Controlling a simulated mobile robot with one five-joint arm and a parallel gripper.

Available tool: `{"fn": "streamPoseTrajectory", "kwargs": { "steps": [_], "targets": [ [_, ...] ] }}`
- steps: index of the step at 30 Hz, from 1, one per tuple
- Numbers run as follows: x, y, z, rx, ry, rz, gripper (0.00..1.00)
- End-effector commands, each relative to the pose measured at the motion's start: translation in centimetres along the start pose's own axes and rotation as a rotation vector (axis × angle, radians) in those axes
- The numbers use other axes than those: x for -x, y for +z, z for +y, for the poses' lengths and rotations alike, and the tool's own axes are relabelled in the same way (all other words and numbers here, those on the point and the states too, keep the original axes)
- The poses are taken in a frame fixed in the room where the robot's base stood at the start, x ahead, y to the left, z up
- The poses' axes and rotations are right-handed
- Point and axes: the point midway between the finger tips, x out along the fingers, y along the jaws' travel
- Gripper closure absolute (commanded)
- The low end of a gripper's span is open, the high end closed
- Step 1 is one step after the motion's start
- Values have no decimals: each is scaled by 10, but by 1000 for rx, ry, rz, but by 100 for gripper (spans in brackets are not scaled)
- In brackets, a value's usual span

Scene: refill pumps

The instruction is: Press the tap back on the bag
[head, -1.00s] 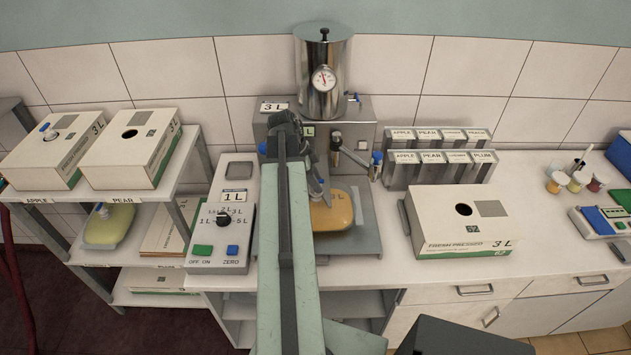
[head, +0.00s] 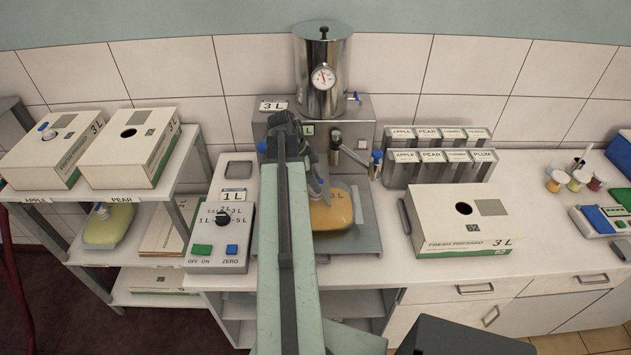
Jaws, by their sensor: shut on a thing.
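A filled yellow-orange bag (head: 331,212) lies on the steel tray (head: 366,240) of the filling machine (head: 360,112). The tap (head: 318,184), pale with a blue part, shows at the bag's upper left edge, beside my arm. My gripper (head: 308,168) is at the tap and shut on it. My own arm hides the fingertips in part and the left side of the bag. I cannot tell whether the tap sits fully in the bag's neck.
A control box (head: 221,235) with a dial stands left of the tray. An open-holed 3 L carton (head: 460,222) is on the counter at right, below label racks (head: 440,158). A shelf with cartons (head: 130,150) and another bag (head: 108,225) is at left.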

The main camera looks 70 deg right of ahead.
Motion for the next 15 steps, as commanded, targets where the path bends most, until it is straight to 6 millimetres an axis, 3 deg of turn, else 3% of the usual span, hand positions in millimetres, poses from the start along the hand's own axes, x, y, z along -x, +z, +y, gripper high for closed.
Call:
{"fn": "streamPoseTrajectory", "kwargs": {
  "steps": [2,3,6,15],
  "targets": [
    [0,0,0,0,1,-1,100],
    [0,0,0,0,1,-1,67],
    [0,0,0,0,1,-1,44],
    [1,1,0,1,0,-1,44]
  ]
}}
